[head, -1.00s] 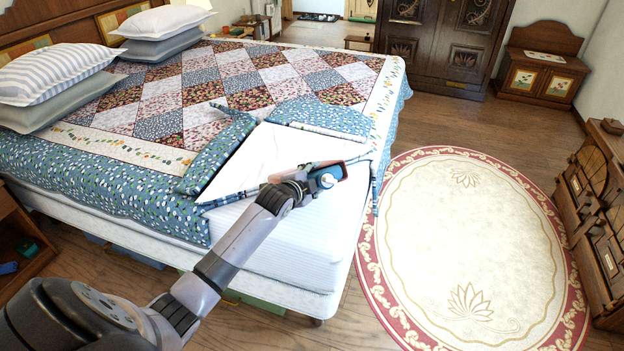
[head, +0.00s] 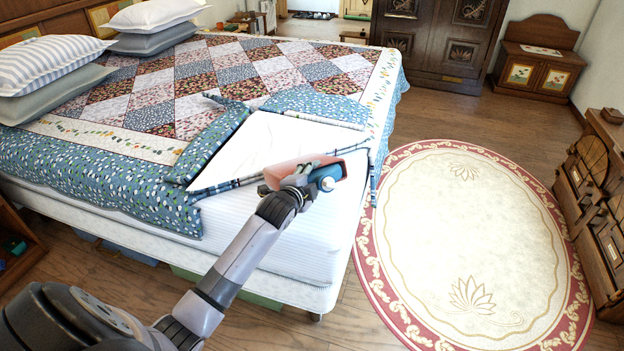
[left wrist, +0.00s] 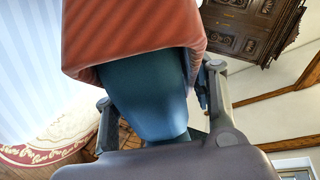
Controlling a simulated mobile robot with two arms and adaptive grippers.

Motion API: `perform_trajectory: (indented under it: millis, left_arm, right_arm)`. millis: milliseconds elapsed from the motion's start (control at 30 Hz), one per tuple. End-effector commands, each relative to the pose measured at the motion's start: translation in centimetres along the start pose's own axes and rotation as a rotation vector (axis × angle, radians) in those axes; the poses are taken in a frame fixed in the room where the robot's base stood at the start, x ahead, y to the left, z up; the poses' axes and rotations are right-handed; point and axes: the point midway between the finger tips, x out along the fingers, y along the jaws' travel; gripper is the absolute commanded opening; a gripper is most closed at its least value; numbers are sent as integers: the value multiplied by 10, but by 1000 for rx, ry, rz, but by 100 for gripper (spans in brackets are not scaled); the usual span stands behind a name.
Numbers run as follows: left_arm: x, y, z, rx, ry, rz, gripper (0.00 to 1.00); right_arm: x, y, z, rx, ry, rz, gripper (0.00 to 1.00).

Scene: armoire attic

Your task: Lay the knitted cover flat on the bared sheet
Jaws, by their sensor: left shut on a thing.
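The knitted cover (left wrist: 135,38) is a red, ribbed piece at the top of the left wrist view. A teal-blue part (left wrist: 150,100) comes out from under it, between the fingers. In the head view the cover shows as a pinkish piece (head: 283,174) with the blue part (head: 327,178) beside it. My left gripper (head: 306,177) is shut on this item, over the near corner of the bed. The bared sheet (head: 262,145) is a white patch just behind the gripper. I cannot tell whether the cover touches the sheet. My right gripper is not in view.
The patchwork quilt (head: 190,85) is folded back around the white patch, with blue folds (head: 320,104) at its edges. Pillows (head: 48,65) lie at the left. An oval rug (head: 470,240) covers the floor at right. A dark armoire (head: 432,45) stands behind.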

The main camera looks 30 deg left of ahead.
Motion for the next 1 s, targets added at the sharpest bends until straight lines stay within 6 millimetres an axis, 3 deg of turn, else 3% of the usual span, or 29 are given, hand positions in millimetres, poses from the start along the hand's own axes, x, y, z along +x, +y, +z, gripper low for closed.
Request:
perform_trajectory:
  millis: [233, 267, 300, 600, 1000]
  left_arm:
    - [-1, -7, -2, 3, 6, -14, 0]
    - [-1, -7, -2, 3, 6, -14, 53]
    - [-1, -7, -2, 3, 6, -14, 56]
    - [0, -5, -2, 1, 4, -9, 74]
    - [-6, 0, 0, -1, 0, 1, 74]
  right_arm:
    - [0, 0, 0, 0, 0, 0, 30]
    - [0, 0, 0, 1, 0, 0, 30]
    - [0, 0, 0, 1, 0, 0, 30]
    - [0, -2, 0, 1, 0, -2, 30]
    - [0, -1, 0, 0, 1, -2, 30]
